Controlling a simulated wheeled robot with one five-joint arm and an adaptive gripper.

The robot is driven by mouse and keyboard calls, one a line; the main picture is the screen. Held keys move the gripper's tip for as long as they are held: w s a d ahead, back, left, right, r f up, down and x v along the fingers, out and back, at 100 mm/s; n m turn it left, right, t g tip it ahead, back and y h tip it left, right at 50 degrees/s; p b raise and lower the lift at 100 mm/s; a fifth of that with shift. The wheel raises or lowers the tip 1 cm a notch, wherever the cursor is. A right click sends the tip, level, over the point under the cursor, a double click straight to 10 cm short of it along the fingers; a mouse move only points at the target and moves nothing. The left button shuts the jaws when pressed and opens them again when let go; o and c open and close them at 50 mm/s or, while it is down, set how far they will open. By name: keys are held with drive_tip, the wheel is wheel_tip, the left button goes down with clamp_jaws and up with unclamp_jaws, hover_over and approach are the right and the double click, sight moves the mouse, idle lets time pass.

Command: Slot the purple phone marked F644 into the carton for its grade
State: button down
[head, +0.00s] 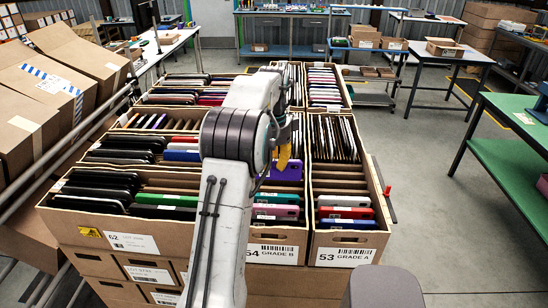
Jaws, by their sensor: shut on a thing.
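A purple phone (289,171) is over the middle carton, among its dividers and phones; its mark is too small to read. My gripper (284,160), with a yellow finger showing, is shut on the phone's upper edge. I cannot tell how far the phone sits down in a slot. The middle carton (298,250) reads 54 GRADE B. The carton to its right (372,252) reads 53 GRADE A. The left carton (80,222) reads 62, and its grade is not readable. My arm hides part of the left and middle cartons.
The front cartons hold several phones in slots between cardboard dividers. More filled cartons (325,108) stand behind. Closed boxes (40,85) lean on a rack at the left. A green table (515,165) stands at the right, with open floor (425,190) between.

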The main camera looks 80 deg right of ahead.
sight(274, 171)
drive_tip(key=shift+f, duration=2.1)
drive_tip(key=shift+f+b, duration=1.2)
drive_tip(key=shift+f, duration=0.9)
drive_tip(key=shift+f, duration=0.3)
drive_tip(key=c, duration=1.1)
unclamp_jaws()
drive_tip(key=shift+c, duration=0.2)
wheel_tip(274, 171, up, 12)
drive_tip(key=shift+a, duration=0.4)
